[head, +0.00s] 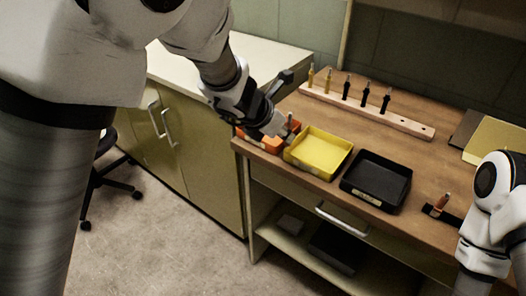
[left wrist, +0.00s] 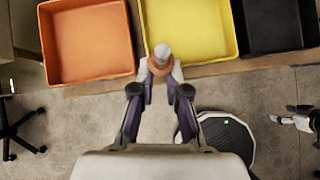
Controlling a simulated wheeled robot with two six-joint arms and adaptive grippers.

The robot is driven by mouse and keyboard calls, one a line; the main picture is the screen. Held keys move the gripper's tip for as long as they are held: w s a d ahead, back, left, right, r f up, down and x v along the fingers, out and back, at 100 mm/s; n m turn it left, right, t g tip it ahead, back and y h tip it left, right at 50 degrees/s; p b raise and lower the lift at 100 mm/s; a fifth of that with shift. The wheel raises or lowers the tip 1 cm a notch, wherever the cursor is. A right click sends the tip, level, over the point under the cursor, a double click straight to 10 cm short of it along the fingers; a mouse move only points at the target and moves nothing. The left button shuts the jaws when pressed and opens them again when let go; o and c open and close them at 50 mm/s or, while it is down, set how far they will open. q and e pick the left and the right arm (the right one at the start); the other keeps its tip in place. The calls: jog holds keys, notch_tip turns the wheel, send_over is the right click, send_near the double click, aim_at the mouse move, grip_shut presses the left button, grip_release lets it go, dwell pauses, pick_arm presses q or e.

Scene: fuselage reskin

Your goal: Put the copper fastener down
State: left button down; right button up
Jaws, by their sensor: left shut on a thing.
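My left gripper (head: 283,130) is shut on the copper fastener (left wrist: 161,60), which has a copper-coloured collar and a pale tip. In the left wrist view the fastener stands between the fingertips, by the gap between the orange tray (left wrist: 92,40) and the yellow tray (left wrist: 187,28). In the head view the gripper partly hides the orange tray (head: 262,144), and the yellow tray (head: 318,152) is just to its right. Both trays look empty where visible. My right gripper (left wrist: 283,117) seems to show small at the right edge of the left wrist view; its jaws are unclear.
A black tray (head: 376,181) sits right of the yellow one. A wooden rack (head: 365,110) with several yellow and black fasteners stands behind. A copper-coloured piece on a black block (head: 440,209) lies near my right arm. The workbench front edge is close to the trays.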

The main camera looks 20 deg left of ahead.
pick_arm(q)
jog(key=shift+w+d+r+n, duration=0.15)
jog(key=shift+w, duration=0.25)
jog(key=shift+w+d+r+n, duration=0.15)
jog(key=shift+w, duration=0.2)
jog(key=w+a+p, duration=0.2)
jog(key=w+a, duration=0.1)
jog(key=w+a+p, duration=0.2)
jog(key=w+a, duration=0.1)
jog(key=a, duration=0.1)
jog(key=w+a+f+p, duration=0.1)
jog(key=w+a+p, duration=0.2)
jog(key=a, duration=0.1)
jog(key=shift+w+f, duration=0.1)
jog(key=shift+w, duration=0.25)
jog(key=f, duration=0.1)
jog(key=f+b, duration=0.1)
jog(key=f, duration=0.1)
jog(key=shift+a+f+b, duration=0.15)
jog(key=shift+a+b, duration=0.1)
jog(key=shift+b, duration=0.05)
jog(key=shift+w+f, duration=0.1)
jog(key=shift+f, duration=0.3)
jog(key=shift+w, duration=0.1)
pick_arm(e)
notch_tip(320, 180, up, 4)
jog(key=shift+r, duration=0.15)
